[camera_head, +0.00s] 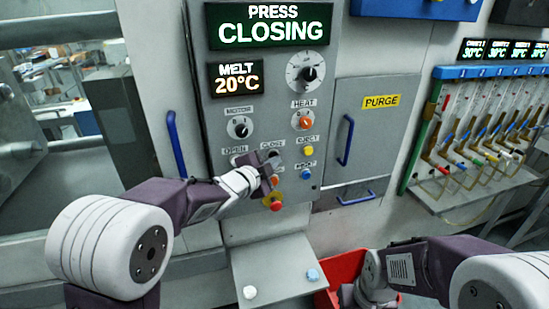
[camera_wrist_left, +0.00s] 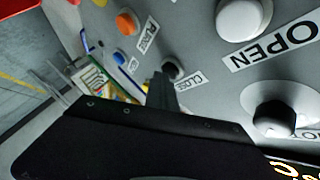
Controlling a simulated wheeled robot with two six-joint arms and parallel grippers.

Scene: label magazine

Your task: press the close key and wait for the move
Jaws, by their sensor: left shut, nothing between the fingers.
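The control panel (camera_head: 215,110) carries a green-lit display (camera_head: 268,24) reading "PRESS CLOSING". The CLOSE label (camera_head: 272,144) shows just above my left gripper (camera_head: 270,168). My left gripper is shut and empty, with its tips at the key row. In the left wrist view the dark round close key (camera_wrist_left: 174,70) sits beside its CLOSE label (camera_wrist_left: 187,85). The shut fingertips (camera_wrist_left: 162,88) are right at the key and overlap its edge; I cannot tell whether they touch it. The white open key (camera_wrist_left: 243,18) is beside the OPEN label. My right arm shows at lower right, its fingers out of sight.
A second display (camera_head: 236,79) reads MELT 20°C. A red stop button (camera_head: 276,203) and yellow eject key (camera_head: 308,151) are close to the left gripper. A grey shelf (camera_head: 275,268) and red bin (camera_head: 345,268) are below. A PURGE door (camera_head: 362,140) stands right.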

